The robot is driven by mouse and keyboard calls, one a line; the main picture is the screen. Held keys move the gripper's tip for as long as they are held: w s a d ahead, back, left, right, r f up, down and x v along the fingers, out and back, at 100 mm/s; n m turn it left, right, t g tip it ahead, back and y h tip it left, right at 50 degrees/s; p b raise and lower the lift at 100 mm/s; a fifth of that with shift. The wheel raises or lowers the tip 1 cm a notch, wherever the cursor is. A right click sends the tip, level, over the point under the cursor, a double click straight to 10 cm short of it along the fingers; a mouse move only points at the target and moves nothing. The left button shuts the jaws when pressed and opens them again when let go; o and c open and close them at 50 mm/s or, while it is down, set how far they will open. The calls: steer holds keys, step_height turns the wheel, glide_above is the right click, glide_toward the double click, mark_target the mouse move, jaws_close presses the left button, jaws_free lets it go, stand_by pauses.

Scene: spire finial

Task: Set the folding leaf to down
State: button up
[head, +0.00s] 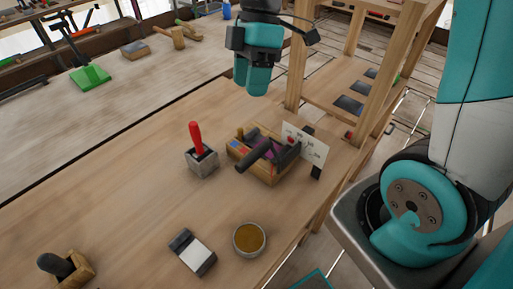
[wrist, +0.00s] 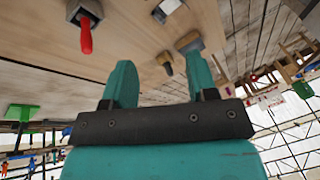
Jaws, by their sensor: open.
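I cannot pick out a folding leaf with certainty in either view. My gripper (head: 256,88) hangs above the workbench (head: 130,190) near its back right part, beside a wooden frame (head: 297,65). In the wrist view its two teal fingers (wrist: 160,80) stand apart with nothing between them. A red-handled lever (head: 196,138) stands upright in a grey block (head: 202,165) on the bench, apart from the gripper. It also shows at the top left of the wrist view (wrist: 86,35).
A wooden tray (head: 262,175) of tools stands beside a white card (head: 305,144). Nearer are a round tin (head: 249,239), a black-and-white block (head: 193,252) and a black-knobbed wooden block (head: 66,267).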

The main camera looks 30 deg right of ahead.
steer(key=w+d+f+n+g, duration=0.1)
steer(key=w+d+f+n, duration=0.2)
steer(key=w+d+n, duration=0.15)
steer(key=p, duration=0.3)
glide_toward(253, 152)
steer(key=x, duration=0.9)
steer(key=shift+s+f, duration=0.1)
steer(key=shift+f, duration=0.3)
jaws_close()
